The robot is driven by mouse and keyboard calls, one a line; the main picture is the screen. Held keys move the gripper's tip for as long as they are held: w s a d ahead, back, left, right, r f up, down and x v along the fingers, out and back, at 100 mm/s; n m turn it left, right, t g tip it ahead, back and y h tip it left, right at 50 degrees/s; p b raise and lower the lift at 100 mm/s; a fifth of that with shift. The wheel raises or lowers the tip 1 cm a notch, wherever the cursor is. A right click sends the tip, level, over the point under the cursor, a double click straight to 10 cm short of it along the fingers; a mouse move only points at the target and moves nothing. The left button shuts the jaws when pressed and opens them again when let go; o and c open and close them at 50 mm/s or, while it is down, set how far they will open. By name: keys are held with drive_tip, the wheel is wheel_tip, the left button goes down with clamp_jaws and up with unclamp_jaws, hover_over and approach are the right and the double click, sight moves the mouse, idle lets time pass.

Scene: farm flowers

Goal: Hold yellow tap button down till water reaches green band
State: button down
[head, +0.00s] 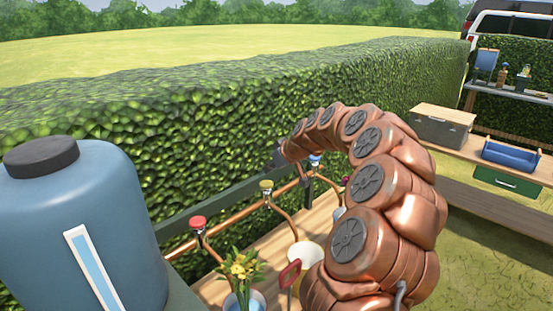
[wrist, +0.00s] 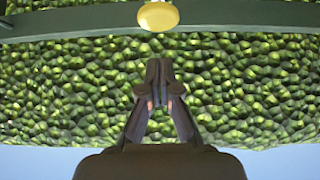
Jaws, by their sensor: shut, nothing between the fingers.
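The yellow tap button (head: 266,185) sits on a tap on the copper pipe in front of the hedge. It also shows at the top of the wrist view (wrist: 158,16). My gripper (head: 277,160) is shut and empty, just above and slightly right of the yellow button in the head view. In the wrist view my gripper (wrist: 158,68) appears apart from the button, with its fingertips together. A pale container (head: 305,254) stands below the yellow tap's spout, partly hidden by my arm. I cannot see a green band or the water level in it.
A red tap button (head: 198,222) is to the left, and a blue one (head: 315,158) is to the right. A vase of yellow flowers (head: 240,270) stands below the red tap. A blue tank (head: 85,220) fills the left. A green rail (head: 228,198) runs behind the taps.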

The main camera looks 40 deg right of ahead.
sight(264, 182)
drive_tip(key=shift+f+p, duration=0.55)
drive_tip(key=shift+f, duration=1.4)
drive_tip(key=shift+f, duration=0.1)
